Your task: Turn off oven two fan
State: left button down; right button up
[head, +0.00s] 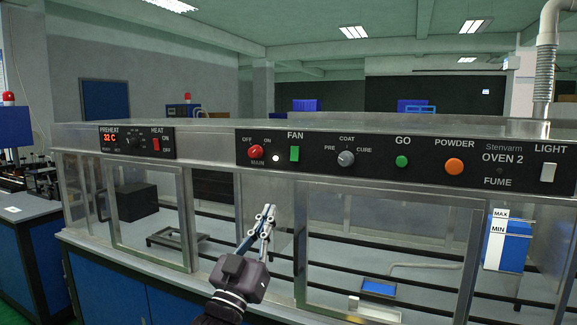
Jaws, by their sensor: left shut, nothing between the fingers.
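The oven two control panel (400,160) runs along the top front edge of the steel oven. The green FAN rocker switch (294,153) sits under the FAN label, right of the red MAIN knob (256,152). I cannot tell from its face which way the switch is tipped. My left gripper (268,211) is shut and empty. Its fingertips point up and stand in front of the oven, below and slightly left of the FAN switch, apart from it. My right gripper is not in view.
Right of the switch are a grey COAT/CURE knob (346,158), a green GO button (401,161), an orange POWDER button (454,166) and a LIGHT switch (547,172). A PREHEAT panel (137,142) showing 32 C is at left. Glass panes and steel frames lie below.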

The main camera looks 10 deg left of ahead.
pick_arm(q)
jog(key=shift+t+h, duration=0.3)
jog(key=shift+t, duration=0.1)
jog(key=r, duration=0.1)
jog(key=s+r, duration=0.1)
jog(key=r, duration=0.2)
jog(key=shift+s, duration=0.3)
jog(key=p, duration=0.3)
send_near(294, 153)
notch_tip(294, 153, up, 4)
jog(key=shift+w+d+f+p, duration=0.1)
jog(key=shift+w+d+p, duration=0.1)
jog(key=shift+w, duration=0.55)
jog(key=shift+w+d+p, duration=0.1)
jog(key=shift+w+p, duration=0.15)
jog(key=shift+w, duration=0.5)
jog(key=shift+w+d+f+p, duration=0.1)
jog(key=shift+w+p, duration=0.1)
jog(key=shift+w, duration=0.6)
